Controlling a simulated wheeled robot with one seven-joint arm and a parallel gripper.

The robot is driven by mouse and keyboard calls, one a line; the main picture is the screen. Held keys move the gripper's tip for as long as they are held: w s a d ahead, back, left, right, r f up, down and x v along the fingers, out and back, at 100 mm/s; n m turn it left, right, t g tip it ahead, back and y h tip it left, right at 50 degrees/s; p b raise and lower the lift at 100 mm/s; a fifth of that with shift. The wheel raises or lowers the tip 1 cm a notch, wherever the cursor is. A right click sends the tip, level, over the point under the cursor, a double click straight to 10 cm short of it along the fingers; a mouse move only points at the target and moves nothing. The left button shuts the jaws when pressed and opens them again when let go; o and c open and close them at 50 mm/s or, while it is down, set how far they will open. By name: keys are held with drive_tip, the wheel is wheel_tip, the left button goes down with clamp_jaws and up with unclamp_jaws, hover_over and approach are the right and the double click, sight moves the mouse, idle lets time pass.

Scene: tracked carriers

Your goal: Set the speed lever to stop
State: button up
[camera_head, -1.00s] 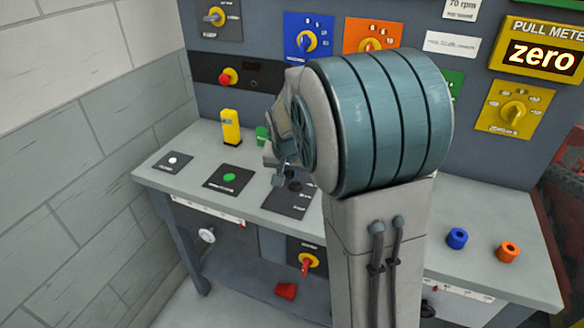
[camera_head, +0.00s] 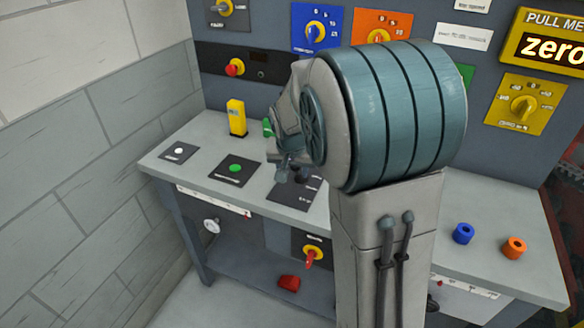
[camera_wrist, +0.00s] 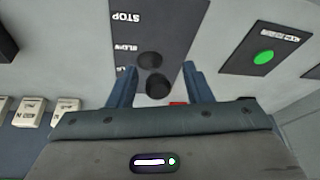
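The speed lever's dark plate (camera_wrist: 172,25) shows in the wrist view with lettering along its left edge; STOP is at the far end and a slow mark is nearer. Two dark round parts, a farther one (camera_wrist: 149,60) and a nearer one (camera_wrist: 158,86), look like the lever; which is knob and which is base I cannot tell. They sit by the slow mark and the one below it. My gripper (camera_wrist: 158,69) is open, its two blue fingers either side of them with gaps. In the head view the plate (camera_head: 288,197) is partly hidden by my arm.
A green button (camera_head: 235,168) and a white button (camera_head: 178,151) stand left of the lever plate. A yellow block (camera_head: 237,118) stands behind them. Blue (camera_head: 463,233) and orange (camera_head: 514,247) rings lie at the right. A brick wall bounds the left.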

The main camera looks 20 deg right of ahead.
drive_tip(key=shift+r, duration=0.35)
drive_tip(key=v, duration=1.3)
drive_tip(key=shift+s, duration=0.1)
drive_tip(key=s+f+n+g+y+p, duration=0.1)
drive_tip(key=s+f+n+p, duration=0.2)
drive_tip(key=s, duration=1.6)
wheel_tip(320, 180, down, 3)
drive_tip(key=shift+a+r+n+y, duration=0.2)
drive_tip(key=shift+a+n+y, duration=0.15)
drive_tip(key=shift+n, duration=0.55)
drive_tip(key=shift+s, duration=0.1)
